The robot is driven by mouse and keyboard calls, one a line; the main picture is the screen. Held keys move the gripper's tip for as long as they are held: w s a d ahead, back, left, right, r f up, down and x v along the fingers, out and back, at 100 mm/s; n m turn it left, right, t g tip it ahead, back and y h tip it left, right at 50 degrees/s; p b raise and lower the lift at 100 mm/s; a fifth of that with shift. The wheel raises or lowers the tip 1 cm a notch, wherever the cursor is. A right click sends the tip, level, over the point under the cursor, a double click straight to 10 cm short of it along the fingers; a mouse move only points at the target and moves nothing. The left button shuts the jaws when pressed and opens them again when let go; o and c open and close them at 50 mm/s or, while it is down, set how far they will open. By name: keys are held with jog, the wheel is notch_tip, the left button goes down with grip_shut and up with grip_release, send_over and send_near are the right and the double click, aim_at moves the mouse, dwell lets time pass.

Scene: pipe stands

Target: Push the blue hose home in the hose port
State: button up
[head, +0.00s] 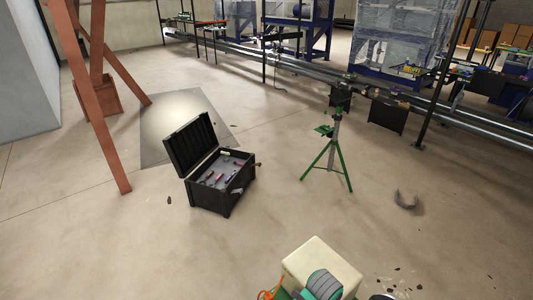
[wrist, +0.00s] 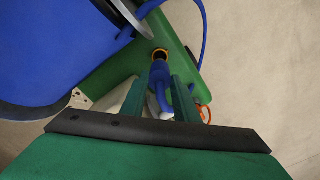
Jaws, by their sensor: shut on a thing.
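In the wrist view my gripper (wrist: 160,82) has its two green fingers closed around the blue hose (wrist: 159,72). The hose end points up the picture at an orange-yellow ring, which appears to be the hose port (wrist: 160,52), on a green panel. The hose end is at or very near the ring; I cannot tell whether it is inside or how deep. Below the fingers' grip the hose bends and is partly hidden. The gripper, hose and port cannot be made out in the head view.
A large blue body (wrist: 55,50) fills the left of the wrist view; a blue hose loop (wrist: 205,45) passes right of the port. In the head view, a cream box (head: 310,263) stands close in front, an open black toolbox (head: 212,195) and green tripod stand (head: 330,160) beyond.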

jog(key=shift+f, duration=5.05)
grip_shut()
jog(key=o, duration=1.2)
grip_release()
jog(key=shift+o, duration=0.2)
jog(key=shift+r, duration=0.1)
jog(key=shift+r, duration=2.4)
notch_tip(320, 180, up, 7)
jog(key=shift+w+f, duration=0.1)
jog(key=shift+r, duration=2)
